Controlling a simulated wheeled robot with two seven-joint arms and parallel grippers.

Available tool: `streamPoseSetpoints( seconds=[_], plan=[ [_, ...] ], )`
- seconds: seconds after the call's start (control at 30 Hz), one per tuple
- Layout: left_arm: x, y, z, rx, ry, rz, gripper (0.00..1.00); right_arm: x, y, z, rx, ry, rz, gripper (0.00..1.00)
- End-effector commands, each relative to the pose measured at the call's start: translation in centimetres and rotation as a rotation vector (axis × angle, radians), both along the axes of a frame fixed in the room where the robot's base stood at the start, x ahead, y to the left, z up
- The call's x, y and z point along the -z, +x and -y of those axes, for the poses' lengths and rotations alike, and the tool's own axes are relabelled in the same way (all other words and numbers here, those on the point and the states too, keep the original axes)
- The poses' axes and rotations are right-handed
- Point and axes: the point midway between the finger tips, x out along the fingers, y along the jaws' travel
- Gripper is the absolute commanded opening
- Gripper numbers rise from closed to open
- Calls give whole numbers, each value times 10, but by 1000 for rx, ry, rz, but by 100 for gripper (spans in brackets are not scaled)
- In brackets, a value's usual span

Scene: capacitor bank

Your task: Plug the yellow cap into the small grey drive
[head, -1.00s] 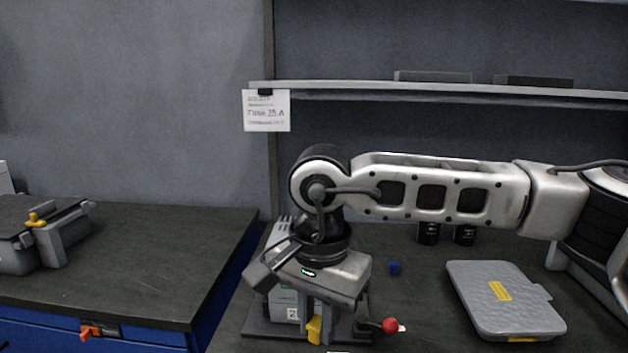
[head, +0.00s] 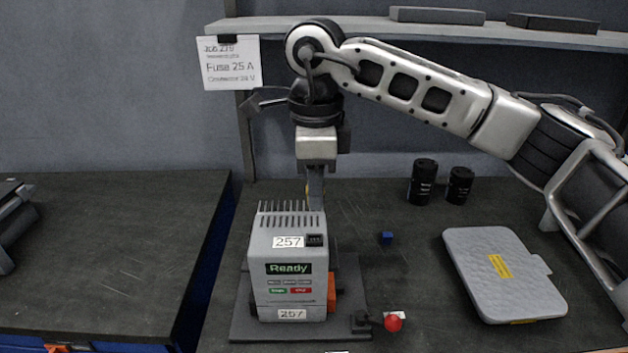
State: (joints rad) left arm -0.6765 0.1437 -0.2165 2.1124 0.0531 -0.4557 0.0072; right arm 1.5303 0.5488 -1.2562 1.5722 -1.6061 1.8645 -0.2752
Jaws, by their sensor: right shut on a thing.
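The small grey drive (head: 290,262) stands upright on a dark base plate (head: 352,290). It has pins on its top, a lit "Ready" screen and "257" labels. My right gripper (head: 315,198) points down just behind the drive's top right edge, its fingertips partly hidden by the drive. It is shut on the yellow cap (head: 307,188), of which only a thin yellow sliver shows beside the finger. I cannot tell whether the cap touches the drive. My left gripper is out of view.
A red-knobbed lever (head: 393,322) sticks out at the plate's front right. A grey case (head: 503,275) lies at the right. A shelf (head: 350,28) crosses above.

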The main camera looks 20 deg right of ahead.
Motion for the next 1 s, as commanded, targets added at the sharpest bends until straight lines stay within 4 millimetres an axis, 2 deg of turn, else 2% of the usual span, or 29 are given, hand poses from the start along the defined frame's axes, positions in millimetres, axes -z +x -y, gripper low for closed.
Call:
streamPoseSetpoints(
  seconds=[0.27,0.7,1.0],
  plan=[
    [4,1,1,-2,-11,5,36,11,0,0,-2,0,0,0],
    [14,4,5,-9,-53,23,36,51,0,0,-3,-1,0,0],
    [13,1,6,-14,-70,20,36,58,0,0,-3,0,1,0]
  ],
)
